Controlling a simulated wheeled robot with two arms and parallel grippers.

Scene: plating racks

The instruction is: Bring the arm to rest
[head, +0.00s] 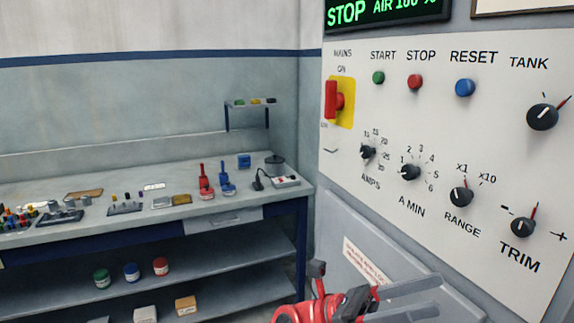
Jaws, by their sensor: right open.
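My right gripper (436,295) is at the bottom edge of the head view, in front of the lower part of the control panel (400,215). It is open, its two grey fingers are apart and point right, and nothing shows between them. Part of my red right arm (305,311) shows beside it; the rest is cut off by the frame. My left gripper is not in view.
The panel carries a red mains switch (332,100) on a yellow plate, push buttons and black knobs, including the trim knob (523,227). A workbench (130,225) with tools stands at the left, with jars (131,272) on a shelf below.

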